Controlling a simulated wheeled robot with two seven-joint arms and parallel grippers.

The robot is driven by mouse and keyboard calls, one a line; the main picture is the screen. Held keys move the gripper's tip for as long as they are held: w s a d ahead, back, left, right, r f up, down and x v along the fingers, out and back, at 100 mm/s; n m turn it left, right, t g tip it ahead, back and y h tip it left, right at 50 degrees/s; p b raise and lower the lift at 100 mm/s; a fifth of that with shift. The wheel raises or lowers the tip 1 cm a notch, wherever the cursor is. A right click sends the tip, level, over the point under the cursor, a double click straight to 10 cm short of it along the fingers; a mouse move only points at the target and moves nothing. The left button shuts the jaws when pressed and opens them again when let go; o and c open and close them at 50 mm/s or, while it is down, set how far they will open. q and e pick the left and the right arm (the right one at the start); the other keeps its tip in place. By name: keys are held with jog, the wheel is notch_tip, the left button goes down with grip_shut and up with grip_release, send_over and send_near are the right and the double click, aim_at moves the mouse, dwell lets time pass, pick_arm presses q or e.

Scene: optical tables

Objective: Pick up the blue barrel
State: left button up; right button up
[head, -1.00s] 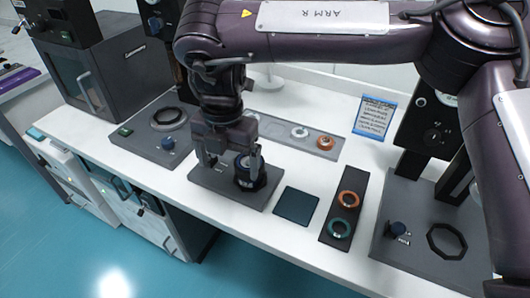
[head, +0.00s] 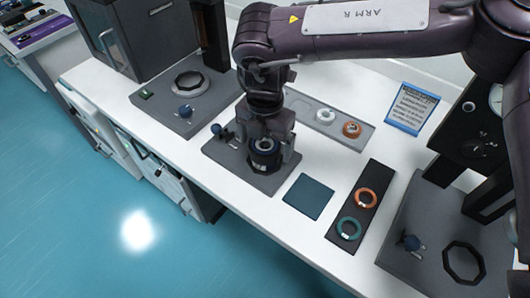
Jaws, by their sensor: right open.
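The blue barrel (head: 263,147), a short dark cylinder with a bluish ring on top, stands upright at the right part of a grey base plate (head: 223,163). My right gripper (head: 267,152) points down over it and is open. One finger is at the barrel's left and the other at its right. I cannot tell whether the fingers touch it. My left gripper is not in view.
A small dark knobbed clamp (head: 220,131) stands on the plate's left part. A dark teal mat (head: 308,196) lies to the right. A black tray (head: 345,233) holds an orange ring (head: 365,198) and a green ring (head: 348,228). A grey strip (head: 300,104) lies behind.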

jog(key=shift+f, duration=0.2)
jog(key=c, duration=1.4)
jog(key=shift+r, duration=0.1)
